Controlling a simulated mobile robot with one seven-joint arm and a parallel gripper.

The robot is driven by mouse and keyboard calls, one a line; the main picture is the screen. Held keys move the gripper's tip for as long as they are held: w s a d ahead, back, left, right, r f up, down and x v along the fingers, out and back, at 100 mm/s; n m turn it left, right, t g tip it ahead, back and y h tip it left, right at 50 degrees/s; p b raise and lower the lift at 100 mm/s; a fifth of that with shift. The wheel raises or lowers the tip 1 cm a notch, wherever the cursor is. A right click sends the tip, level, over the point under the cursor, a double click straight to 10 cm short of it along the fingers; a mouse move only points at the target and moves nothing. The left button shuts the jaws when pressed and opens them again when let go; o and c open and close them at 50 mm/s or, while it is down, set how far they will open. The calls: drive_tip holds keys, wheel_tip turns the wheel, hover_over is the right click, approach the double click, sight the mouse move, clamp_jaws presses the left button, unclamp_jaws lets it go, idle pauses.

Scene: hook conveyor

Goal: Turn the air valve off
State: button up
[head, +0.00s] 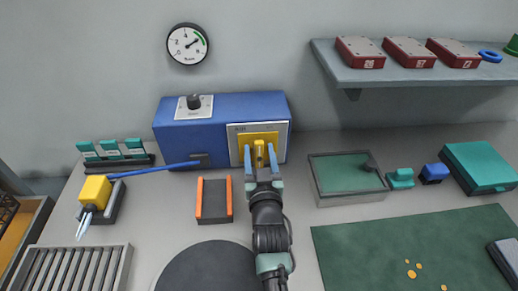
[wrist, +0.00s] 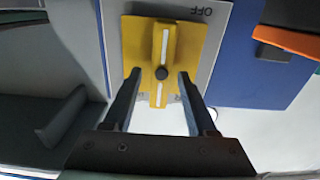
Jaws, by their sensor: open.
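The air valve has a yellow plate (wrist: 190,50) on a light panel (head: 283,133) on the front of a blue box (head: 180,131). Its yellow lever (head: 259,156) stands upright in the head view. In the wrist view, the lever (wrist: 165,45) has a white stripe and a dark centre pivot. An upside-down OFF label (wrist: 194,12) shows beside the plate's corner. My gripper (head: 259,153) is open in front of the valve. In the wrist view its fingers (wrist: 160,76) are on either side of the lever, with visible gaps. Contact is not visible.
A round gauge (head: 187,44) on the wall has its needle toward a green arc. A black knob (head: 194,101) sits atop the blue box. An orange-sided holder (head: 215,217) and a metal tray (head: 318,180) flank my arm. A blue hose (head: 155,169) runs left to a yellow tool (head: 96,190).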

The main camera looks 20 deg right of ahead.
drive_tip(key=shift+w, duration=0.3)
drive_tip(key=shift+c, duration=0.3)
clamp_jaws()
